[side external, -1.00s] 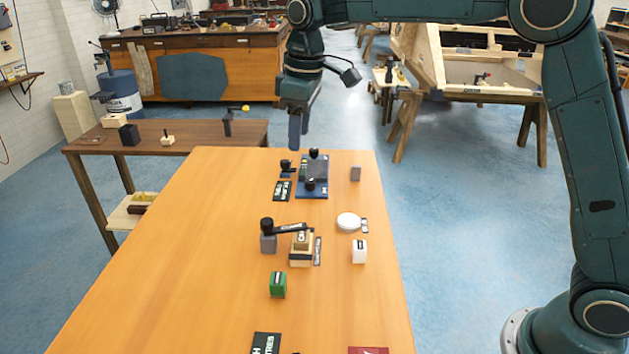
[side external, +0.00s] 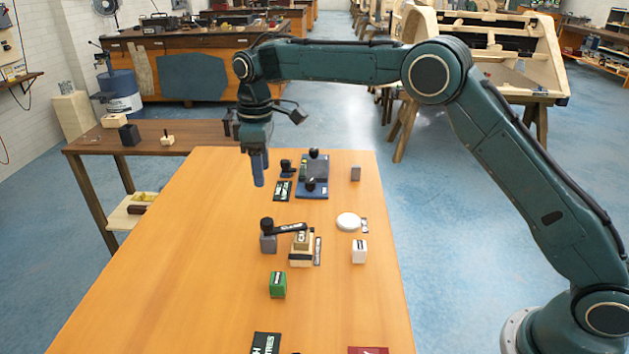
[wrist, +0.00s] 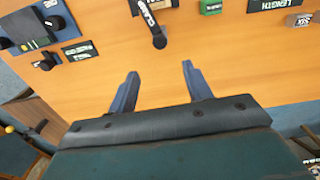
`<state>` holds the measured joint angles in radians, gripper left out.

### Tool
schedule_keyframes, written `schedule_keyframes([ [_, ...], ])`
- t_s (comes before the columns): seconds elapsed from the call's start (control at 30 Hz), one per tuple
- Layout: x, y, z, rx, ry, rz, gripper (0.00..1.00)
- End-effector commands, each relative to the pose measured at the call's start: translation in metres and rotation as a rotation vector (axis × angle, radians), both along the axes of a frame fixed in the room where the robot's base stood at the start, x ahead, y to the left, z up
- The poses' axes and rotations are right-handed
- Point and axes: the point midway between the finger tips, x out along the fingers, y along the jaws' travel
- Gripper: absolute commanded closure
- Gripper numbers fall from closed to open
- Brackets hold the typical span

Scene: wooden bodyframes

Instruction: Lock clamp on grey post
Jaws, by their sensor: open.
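The grey post (side external: 268,244) stands on the wooden table, with a black round knob (side external: 267,224) on top. The black clamp arm (side external: 288,228) reaches right from the post over a pale wooden block (side external: 301,252). Whether it presses on the block I cannot tell. In the wrist view the clamp arm (wrist: 148,14) with its white lettering and the knob (wrist: 159,41) show at the top; the post is hidden beneath. My gripper (side external: 259,184) is open and empty, pointing down above the table, behind the post in the side view. Its two spread blue fingers show in the wrist view (wrist: 160,70).
A blue fixture (side external: 312,191) with black knobs stands at the back, right of my gripper. A green block (side external: 278,286), a white block (side external: 359,251) and a white disc (side external: 348,222) surround the clamp. The left part of the table (side external: 185,250) is clear.

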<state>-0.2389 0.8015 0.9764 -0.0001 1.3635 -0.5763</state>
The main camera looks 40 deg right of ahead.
Motion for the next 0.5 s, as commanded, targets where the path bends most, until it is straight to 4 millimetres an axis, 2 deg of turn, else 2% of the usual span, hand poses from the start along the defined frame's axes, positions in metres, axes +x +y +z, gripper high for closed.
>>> schedule_keyframes([
  [0.27,-0.001,0.000,-0.026,-0.002,0.004,-0.001,0.50],
  [0.5,-0.001,0.000,-0.061,-0.001,0.004,-0.001,0.50],
])
